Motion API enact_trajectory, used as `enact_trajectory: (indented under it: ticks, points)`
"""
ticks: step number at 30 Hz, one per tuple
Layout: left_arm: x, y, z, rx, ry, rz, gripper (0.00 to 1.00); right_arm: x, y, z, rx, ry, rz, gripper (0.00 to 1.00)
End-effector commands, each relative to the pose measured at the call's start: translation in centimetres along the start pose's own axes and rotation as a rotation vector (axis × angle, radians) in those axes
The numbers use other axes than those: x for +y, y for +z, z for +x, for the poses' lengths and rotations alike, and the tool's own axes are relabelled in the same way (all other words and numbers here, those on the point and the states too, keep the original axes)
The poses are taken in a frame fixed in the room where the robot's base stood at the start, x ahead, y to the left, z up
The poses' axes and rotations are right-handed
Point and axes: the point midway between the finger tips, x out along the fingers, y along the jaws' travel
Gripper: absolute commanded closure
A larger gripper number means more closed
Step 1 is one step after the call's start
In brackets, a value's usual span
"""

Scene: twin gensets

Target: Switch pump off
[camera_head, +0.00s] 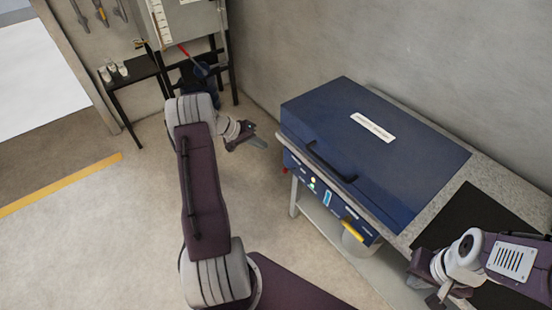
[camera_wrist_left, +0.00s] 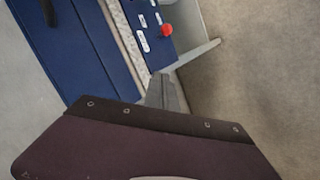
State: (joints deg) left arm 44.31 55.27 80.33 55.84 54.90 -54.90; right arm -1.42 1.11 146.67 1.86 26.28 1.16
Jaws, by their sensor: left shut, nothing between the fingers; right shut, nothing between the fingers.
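A blue cabinet (camera_head: 375,145) with a closed lid has a front control panel (camera_head: 325,196) with small labels, lights and switches. A red knob (camera_head: 285,170) sits at the panel's left end and shows larger in the left wrist view (camera_wrist_left: 166,30). I cannot tell which control is the pump switch. My left gripper (camera_head: 258,141) is shut and empty, left of the panel and apart from it. Its shut fingers (camera_wrist_left: 162,92) show below the panel in the left wrist view. My right gripper (camera_head: 438,298) is shut and empty at the lower right.
The cabinet stands on a speckled worktop (camera_head: 510,185) with a black mat (camera_head: 475,215). A yellow part (camera_head: 352,232) is at the panel's right end. A black stand (camera_head: 145,68) with small white items is by the far wall. The floor (camera_head: 90,220) at left is clear.

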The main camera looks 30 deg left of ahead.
Motion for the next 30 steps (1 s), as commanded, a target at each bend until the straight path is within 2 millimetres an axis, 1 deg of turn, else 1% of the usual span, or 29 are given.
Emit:
enact_trajectory:
  ticks: [5,12,15,18,21,24,30]
  points:
    - [0.1,0.1,2.9,-0.005,0.001,0.000,1.00,0.0,0.0,-0.1,0.000,0.000,0.000,1.00]
    - [0.1,0.1,8.3,-0.004,0.001,0.002,1.00,0.0,0.0,-0.3,0.000,0.000,0.000,1.00]
    - [0.1,0.3,10.0,-0.004,0.001,-0.001,1.00,0.0,0.0,-0.5,0.000,0.000,0.000,1.00]
    - [0.2,2.1,10.1,-0.004,0.000,-0.003,1.00,0.0,-0.1,-0.9,0.000,0.000,0.000,1.00]
    - [0.1,3.2,10.4,-0.002,0.001,-0.002,1.00,0.0,-0.1,-1.1,0.000,0.000,0.000,1.00]
    - [0.1,3.7,10.6,-0.001,0.000,-0.001,1.00,0.0,-0.1,-1.1,0.000,0.000,0.000,1.00]
    - [0.0,3.9,10.7,0.000,-0.001,0.001,1.00,0.0,-0.1,-1.1,0.000,0.000,0.000,1.00]
